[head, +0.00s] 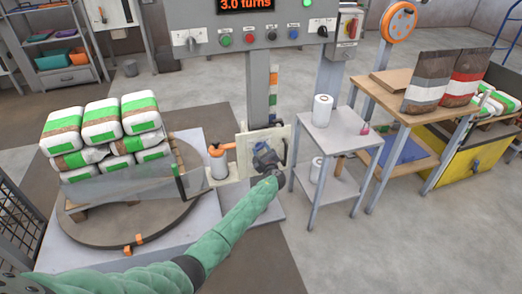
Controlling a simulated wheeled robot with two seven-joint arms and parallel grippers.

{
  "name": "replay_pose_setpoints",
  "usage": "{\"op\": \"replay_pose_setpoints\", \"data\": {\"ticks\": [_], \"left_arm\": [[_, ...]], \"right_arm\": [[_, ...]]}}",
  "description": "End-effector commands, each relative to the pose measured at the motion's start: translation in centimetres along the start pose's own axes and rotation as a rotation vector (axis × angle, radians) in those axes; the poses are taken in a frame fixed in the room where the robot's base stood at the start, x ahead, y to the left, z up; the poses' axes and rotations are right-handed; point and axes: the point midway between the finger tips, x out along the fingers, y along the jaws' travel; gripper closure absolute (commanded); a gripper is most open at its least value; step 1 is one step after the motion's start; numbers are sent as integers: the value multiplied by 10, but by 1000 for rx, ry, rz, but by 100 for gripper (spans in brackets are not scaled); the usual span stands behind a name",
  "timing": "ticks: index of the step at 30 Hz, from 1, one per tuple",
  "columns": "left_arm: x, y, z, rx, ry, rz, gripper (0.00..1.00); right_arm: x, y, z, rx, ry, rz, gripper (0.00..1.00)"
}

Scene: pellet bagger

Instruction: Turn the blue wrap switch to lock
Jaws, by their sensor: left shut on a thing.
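My left gripper (262,150) reaches in from below on its green-sleeved arm and is at a cream plate (244,137) low on the wrapper's grey column. It is shut on what appears to be the blue wrap switch, a small dark-blue part in front of the plate. The gripper covers most of this part, so its setting and any lock mark cannot be read. A dark curved bar shows at the plate's right side. My right gripper is not in view.
A film roll with an orange handle (222,147) stands just left of the plate. Stacked bags (103,122) rest on the turntable (125,232), with clear film stretched towards the roll. A grey side table (337,137) stands close right. The control panel (210,22) is above.

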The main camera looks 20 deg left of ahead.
Motion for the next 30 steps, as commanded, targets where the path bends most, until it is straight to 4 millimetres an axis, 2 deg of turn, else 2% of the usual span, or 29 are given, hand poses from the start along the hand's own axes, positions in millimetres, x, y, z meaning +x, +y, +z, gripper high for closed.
{"op": "replay_pose_setpoints", "data": {"ticks": [1, 2, 4, 5, 16, 30], "left_arm": [[0, 0, 0, 1, 0, 0, 79], [0, 0, 0, 1, 0, 0, 51], [0, 0, 0, 1, 0, 0, 37], [0, 0, 0, 0, 0, 0, 35], [-6, 1, -1, 0, 1, 0, 35], [-70, 1, -1, 0, 0, 1, 35]], "right_arm": [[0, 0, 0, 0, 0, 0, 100], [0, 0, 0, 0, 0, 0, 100], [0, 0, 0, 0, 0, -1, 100], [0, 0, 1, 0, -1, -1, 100], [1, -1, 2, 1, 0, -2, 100], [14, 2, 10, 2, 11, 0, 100]]}}
